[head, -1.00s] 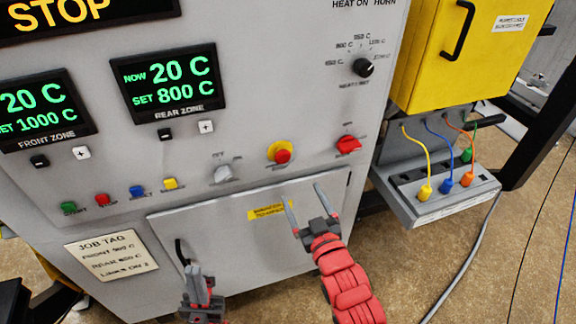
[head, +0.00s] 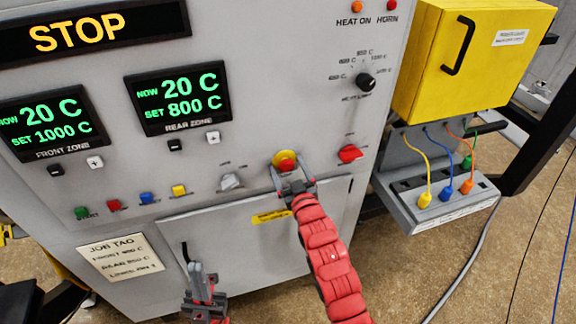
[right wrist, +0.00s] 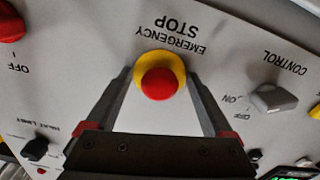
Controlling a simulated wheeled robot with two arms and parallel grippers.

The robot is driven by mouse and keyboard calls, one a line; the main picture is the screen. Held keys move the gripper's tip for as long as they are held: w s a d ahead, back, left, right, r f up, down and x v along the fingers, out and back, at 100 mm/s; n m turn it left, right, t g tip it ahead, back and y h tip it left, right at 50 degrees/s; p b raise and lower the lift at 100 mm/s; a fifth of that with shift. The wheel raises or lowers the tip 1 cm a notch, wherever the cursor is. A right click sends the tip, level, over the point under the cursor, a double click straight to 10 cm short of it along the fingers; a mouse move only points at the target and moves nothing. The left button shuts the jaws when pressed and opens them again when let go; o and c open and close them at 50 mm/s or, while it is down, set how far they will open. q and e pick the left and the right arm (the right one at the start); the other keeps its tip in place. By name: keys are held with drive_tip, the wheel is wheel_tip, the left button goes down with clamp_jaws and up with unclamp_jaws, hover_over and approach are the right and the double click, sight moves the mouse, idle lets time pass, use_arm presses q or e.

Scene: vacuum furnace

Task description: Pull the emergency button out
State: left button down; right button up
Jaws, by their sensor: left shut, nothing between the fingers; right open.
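The emergency button (head: 287,163) is a red mushroom cap on a yellow ring, low on the grey furnace panel. It also shows in the right wrist view (right wrist: 160,84), under the upside-down words EMERGENCY STOP. My right gripper (head: 287,175) is open, with its fingers on either side of the button. In the right wrist view the fingers (right wrist: 160,80) stand apart from the cap, with a gap on both sides. Whether they touch the panel I cannot tell. My left gripper (head: 194,268) is shut and empty, low in front of the lower door.
A red switch (head: 350,153) sits right of the button and a grey control knob (head: 230,181) left of it. A lower door (head: 240,245) lies below. A yellow box (head: 470,60) and a socket strip with plugged cables (head: 440,210) stand at the right.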

clamp_jaws()
idle(0.5)
